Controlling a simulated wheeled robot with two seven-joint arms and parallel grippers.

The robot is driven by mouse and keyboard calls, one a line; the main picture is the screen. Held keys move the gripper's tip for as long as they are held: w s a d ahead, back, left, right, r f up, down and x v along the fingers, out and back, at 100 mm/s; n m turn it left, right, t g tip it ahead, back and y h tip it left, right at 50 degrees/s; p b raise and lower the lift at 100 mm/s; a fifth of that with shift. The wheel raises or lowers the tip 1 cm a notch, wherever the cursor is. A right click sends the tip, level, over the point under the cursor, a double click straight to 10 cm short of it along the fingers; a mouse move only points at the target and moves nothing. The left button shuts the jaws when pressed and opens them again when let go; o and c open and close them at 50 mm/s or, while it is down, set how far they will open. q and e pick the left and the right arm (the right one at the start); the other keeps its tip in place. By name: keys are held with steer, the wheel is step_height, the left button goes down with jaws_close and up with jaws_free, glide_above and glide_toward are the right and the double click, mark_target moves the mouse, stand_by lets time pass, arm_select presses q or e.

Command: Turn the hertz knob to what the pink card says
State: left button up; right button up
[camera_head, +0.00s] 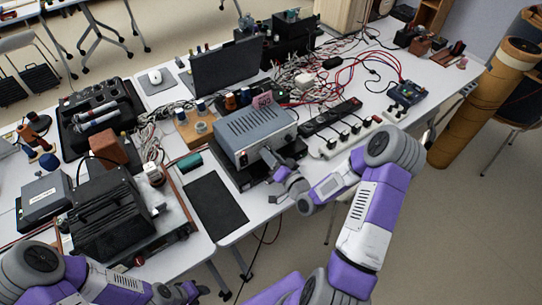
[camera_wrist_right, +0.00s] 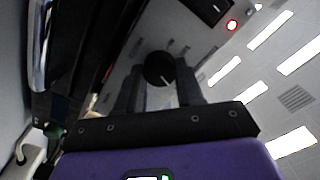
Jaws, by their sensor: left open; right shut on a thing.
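A grey metal box (camera_head: 255,130) stands on the table, its front panel towards me. A pink card (camera_head: 262,100) stands at its top rear edge; its writing is too small to read. In the right wrist view, a round black knob (camera_wrist_right: 158,66) with a white pointer line sits on the panel. The line points down and slightly right in that picture. My right gripper (camera_head: 270,161) is at the panel, its fingers shut on the knob's two sides; they also show in the wrist view (camera_wrist_right: 160,88). The scale marks are not readable. My left gripper (camera_head: 182,291) is open and empty at the bottom edge.
In the wrist view a red light (camera_wrist_right: 232,25) glows beside a dark display (camera_wrist_right: 208,8). A black mat (camera_head: 215,205) lies left of the box. Power strips (camera_head: 340,138) lie right of it. A black device (camera_head: 110,220) stands front left. Cables and a laptop (camera_head: 226,66) are behind.

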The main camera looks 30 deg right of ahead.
steer(key=o, duration=1)
steer(key=shift+o, duration=0.2)
steer(key=shift+s, duration=0.1)
steer(key=s, duration=0.7)
steer(key=shift+s+d+p, duration=0.25)
steer(key=shift+d+p, duration=0.05)
